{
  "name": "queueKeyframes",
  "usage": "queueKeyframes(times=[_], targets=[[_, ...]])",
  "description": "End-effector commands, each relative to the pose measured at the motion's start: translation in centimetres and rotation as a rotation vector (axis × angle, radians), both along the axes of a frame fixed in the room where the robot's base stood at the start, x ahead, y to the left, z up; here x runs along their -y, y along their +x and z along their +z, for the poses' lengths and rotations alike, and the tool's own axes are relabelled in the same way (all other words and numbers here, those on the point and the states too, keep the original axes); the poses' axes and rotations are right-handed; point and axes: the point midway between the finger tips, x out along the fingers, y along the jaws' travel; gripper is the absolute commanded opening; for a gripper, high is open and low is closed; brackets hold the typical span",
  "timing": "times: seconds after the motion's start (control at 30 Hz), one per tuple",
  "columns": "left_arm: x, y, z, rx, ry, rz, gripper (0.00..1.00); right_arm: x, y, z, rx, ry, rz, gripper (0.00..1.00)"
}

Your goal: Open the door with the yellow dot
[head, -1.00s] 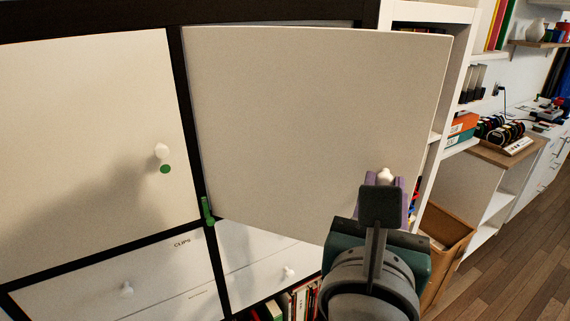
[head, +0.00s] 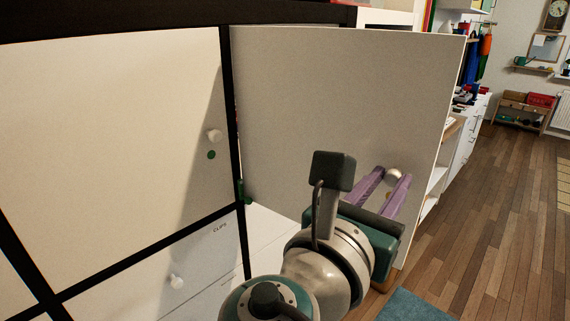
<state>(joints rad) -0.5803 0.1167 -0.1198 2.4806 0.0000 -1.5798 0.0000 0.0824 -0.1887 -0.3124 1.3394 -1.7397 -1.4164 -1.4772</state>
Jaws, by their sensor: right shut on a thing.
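The white door (head: 330,95) stands swung out from the dark-framed shelf, hinged along its left edge. Its round white knob (head: 393,174) is near its right edge, and a yellow dot (head: 390,195) shows just below, between the purple fingers. My right gripper (head: 391,178) is shut on the knob, with one finger on each side. My left gripper is not in view.
A closed white door (head: 110,120) with a knob and green dot (head: 211,155) is on the left. White drawers (head: 170,280) are below, one marked CLIPS. Open wooden floor (head: 500,210) lies to the right, with a blue rug (head: 415,306) in front.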

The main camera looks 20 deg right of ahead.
Motion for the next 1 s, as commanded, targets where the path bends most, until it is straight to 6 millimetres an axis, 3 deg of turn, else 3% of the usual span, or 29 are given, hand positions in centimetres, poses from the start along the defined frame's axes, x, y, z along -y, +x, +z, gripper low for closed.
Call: queueKeyframes(times=[0.33,0.37,0.6,1.0], targets=[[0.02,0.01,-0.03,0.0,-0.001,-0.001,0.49,0.0,-0.01,-0.07,-0.002,0.001,-0.001,0.0],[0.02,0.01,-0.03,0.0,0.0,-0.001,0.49,0.0,-0.01,-0.07,-0.002,0.001,-0.001,0.29],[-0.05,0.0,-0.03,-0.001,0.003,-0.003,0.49,-0.02,0.01,-0.04,0.0,0.001,0.0,0.55],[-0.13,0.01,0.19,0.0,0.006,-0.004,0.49,0.45,0.24,0.08,0.0,0.0,0.002,0.55]])
